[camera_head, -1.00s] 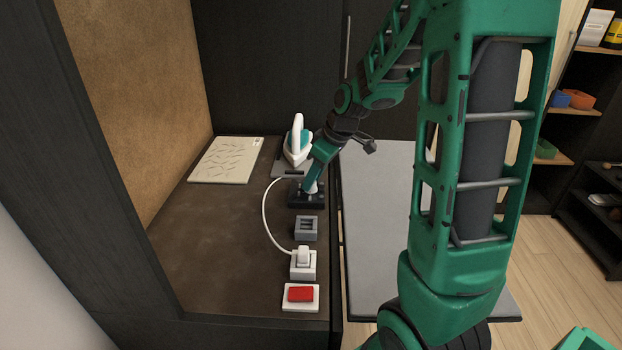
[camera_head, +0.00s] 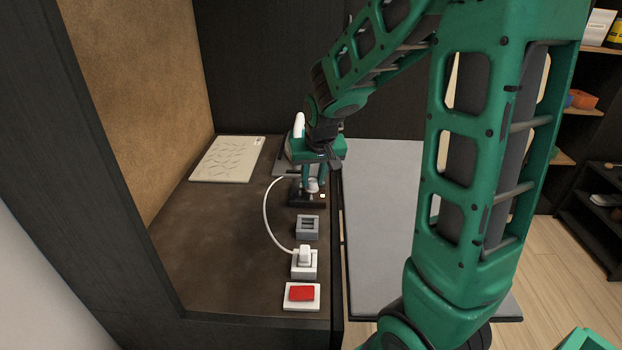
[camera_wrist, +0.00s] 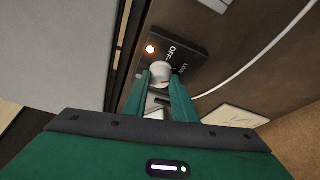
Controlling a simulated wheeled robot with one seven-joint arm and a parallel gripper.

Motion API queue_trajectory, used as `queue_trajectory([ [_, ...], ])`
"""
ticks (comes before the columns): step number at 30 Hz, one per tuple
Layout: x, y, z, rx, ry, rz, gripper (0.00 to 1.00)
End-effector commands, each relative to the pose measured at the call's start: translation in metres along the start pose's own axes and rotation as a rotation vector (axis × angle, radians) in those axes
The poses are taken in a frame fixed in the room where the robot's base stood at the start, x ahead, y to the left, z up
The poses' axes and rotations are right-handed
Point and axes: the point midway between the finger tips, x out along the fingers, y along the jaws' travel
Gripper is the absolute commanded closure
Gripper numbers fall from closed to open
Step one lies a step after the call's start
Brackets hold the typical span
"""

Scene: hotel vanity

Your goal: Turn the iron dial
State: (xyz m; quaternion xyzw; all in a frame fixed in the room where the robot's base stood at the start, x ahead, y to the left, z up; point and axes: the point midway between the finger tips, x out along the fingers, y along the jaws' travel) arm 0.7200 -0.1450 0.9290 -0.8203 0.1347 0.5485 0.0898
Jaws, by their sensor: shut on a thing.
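The iron dial is a pale round knob (camera_head: 313,186) on a dark control box (camera_head: 297,199) near the counter's right edge.
A grey socket block (camera_head: 307,227), a white plug block with a cord (camera_head: 304,265) and a red switch (camera_head: 301,293) line the counter's right edge, nearer. A pale patterned board (camera_head: 226,160) lies at the back left. The brown counter's middle is clear.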

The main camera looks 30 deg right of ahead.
Motion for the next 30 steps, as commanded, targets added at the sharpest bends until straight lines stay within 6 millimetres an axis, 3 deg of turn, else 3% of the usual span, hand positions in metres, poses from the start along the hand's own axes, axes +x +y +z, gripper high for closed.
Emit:
queue_trajectory([
  [10,-0.0004,-0.0001,-0.0019,0.114,0.004,0.048,0.98],
  [25,-0.0003,-0.0007,-0.0019,0.128,0.004,0.053,0.98],
  [26,-0.0004,-0.0007,-0.0019,0.128,0.004,0.053,0.71],
  [27,-0.0003,-0.0007,-0.0019,0.128,0.004,0.053,0.61],
  [30,-0.0002,-0.0008,-0.0014,0.127,0.002,0.052,0.58],
])
